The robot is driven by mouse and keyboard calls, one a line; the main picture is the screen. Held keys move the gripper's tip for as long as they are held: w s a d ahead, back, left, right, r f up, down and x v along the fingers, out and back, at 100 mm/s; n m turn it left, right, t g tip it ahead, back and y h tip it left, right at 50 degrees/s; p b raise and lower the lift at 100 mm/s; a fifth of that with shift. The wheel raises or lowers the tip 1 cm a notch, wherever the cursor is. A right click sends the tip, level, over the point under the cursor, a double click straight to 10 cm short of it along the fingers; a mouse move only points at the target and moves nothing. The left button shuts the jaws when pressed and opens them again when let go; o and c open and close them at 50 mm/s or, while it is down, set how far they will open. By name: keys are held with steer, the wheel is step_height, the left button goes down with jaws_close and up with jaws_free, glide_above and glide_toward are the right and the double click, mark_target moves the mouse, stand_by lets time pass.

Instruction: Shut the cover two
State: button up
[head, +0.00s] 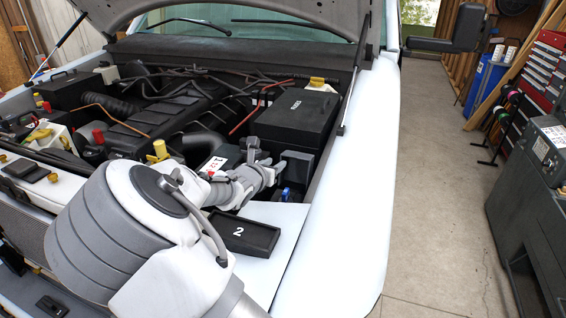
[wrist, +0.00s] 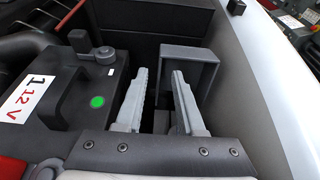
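A black shallow tray-like piece marked "2" (head: 240,233) lies on the white panel at the front of the engine bay; I cannot tell whether it is the cover. A black box with white lettering (head: 295,118) sits at the back right of the bay, its top closed. My gripper (head: 272,170) is over the bay beside the battery. In the wrist view my gripper (wrist: 161,75) is open, its two fingers apart with nothing seen between them. A grey box-shaped part (wrist: 188,75) stands just beyond the right finger; I cannot tell whether they touch.
The battery (wrist: 75,110) with a "1 12 V" label and green dot is left of the fingers. The raised hood (head: 300,8) is held by a strut (head: 352,85). The white fender (head: 355,180) bounds the bay on the right. A dark gap lies below the fingers.

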mark_target(281, 160)
steer(key=shift+b+x, duration=0.8)
steer(key=shift+x, duration=1.75)
steer(key=shift+c, duration=0.3)
jaws_close()
